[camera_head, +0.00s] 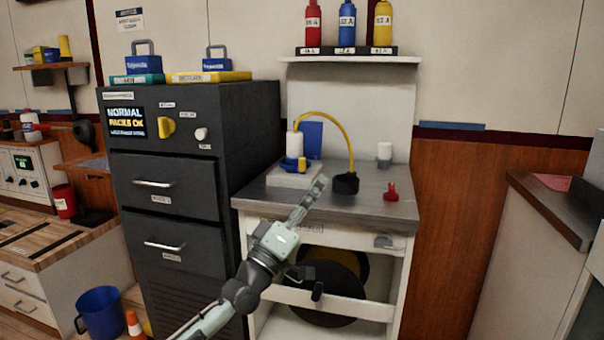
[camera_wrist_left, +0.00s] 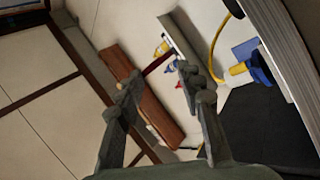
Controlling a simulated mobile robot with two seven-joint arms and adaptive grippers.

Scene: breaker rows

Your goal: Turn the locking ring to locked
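In the head view a white bottle-like fitting (camera_head: 294,144) stands on a pale base plate (camera_head: 293,179) on the grey bench top. A blue and yellow piece (camera_head: 294,164) sits around its lower part; I cannot tell for sure whether this is the locking ring, or its setting. A yellow hose (camera_head: 340,122) arches from the fitting to a black connector (camera_head: 345,184). My left gripper (camera_head: 318,186) is just right of the base plate, apart from the blue and yellow piece. In the left wrist view its fingers (camera_wrist_left: 158,95) are spread with nothing between them. My right gripper is not in view.
The bench top (camera_head: 378,209) holds a red knob-like piece (camera_head: 390,192) and a small white jar (camera_head: 384,153). A dark cabinet (camera_head: 173,200) stands close on the left. A shelf (camera_head: 350,60) with red, blue and yellow bottles hangs above. The front right bench corner is clear.

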